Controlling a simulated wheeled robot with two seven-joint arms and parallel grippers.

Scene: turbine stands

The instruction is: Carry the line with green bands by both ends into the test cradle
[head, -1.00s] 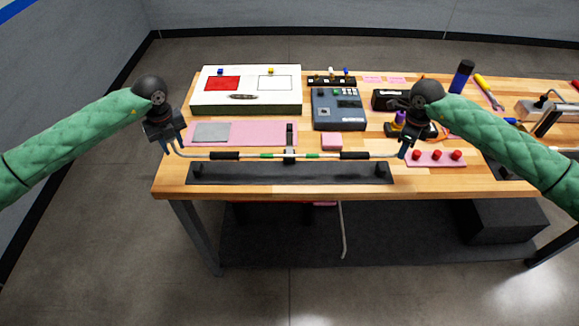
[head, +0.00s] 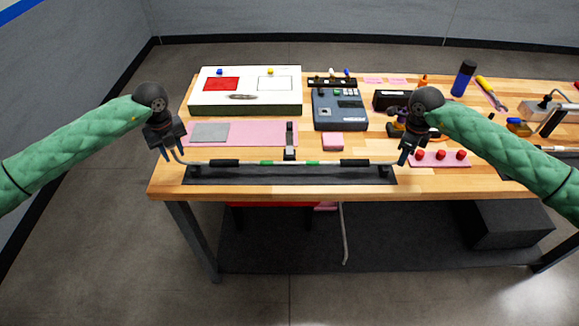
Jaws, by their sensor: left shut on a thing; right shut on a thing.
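The line with green bands (head: 287,163) is a pale tube with black sleeves and bent ends, and it spans level between my grippers. My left gripper (head: 175,157) is shut on its left end. My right gripper (head: 403,160) is shut on its right end. The test cradle (head: 290,178) is a long dark tray near the table's front edge, with a dark post near each end. The line lies across the cradle's back part in the picture. I cannot tell whether it touches the posts.
A pink mat with a grey square (head: 260,134) and a small black stand (head: 290,140) lie behind the cradle. A pink block (head: 333,142) and a grey instrument box (head: 340,110) are further back. A pink plate with red knobs (head: 440,159) sits right of my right gripper.

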